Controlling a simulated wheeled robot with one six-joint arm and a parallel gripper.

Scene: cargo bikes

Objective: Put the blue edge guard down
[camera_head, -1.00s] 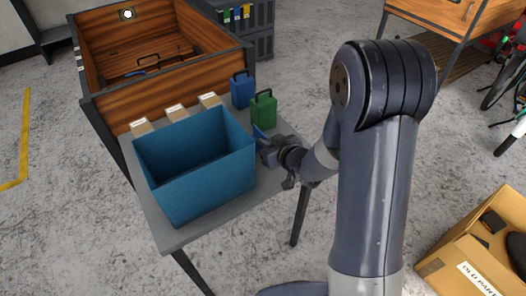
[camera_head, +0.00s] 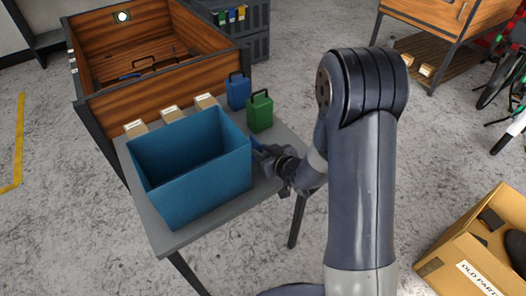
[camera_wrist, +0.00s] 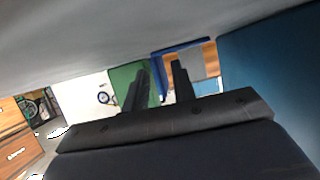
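My gripper (camera_head: 263,155) is low over the right part of the grey table (camera_head: 178,238), just right of the blue bin (camera_head: 200,190). It is shut on the blue edge guard (camera_head: 256,143), which shows only as a small blue piece beside the bin's right wall. In the wrist view the blue edge guard (camera_wrist: 180,48) is at the fingertips (camera_wrist: 161,72), close to the grey table surface across the top. Whether it touches the table I cannot tell. The bin's wall (camera_wrist: 275,70) fills the right side there.
A green can (camera_head: 260,113) and a blue can (camera_head: 238,92) stand behind the gripper. Several small labelled boxes (camera_head: 170,115) line the table's back edge. A wooden crate (camera_head: 160,75) is behind. A cardboard box (camera_head: 470,262) lies on the floor at right.

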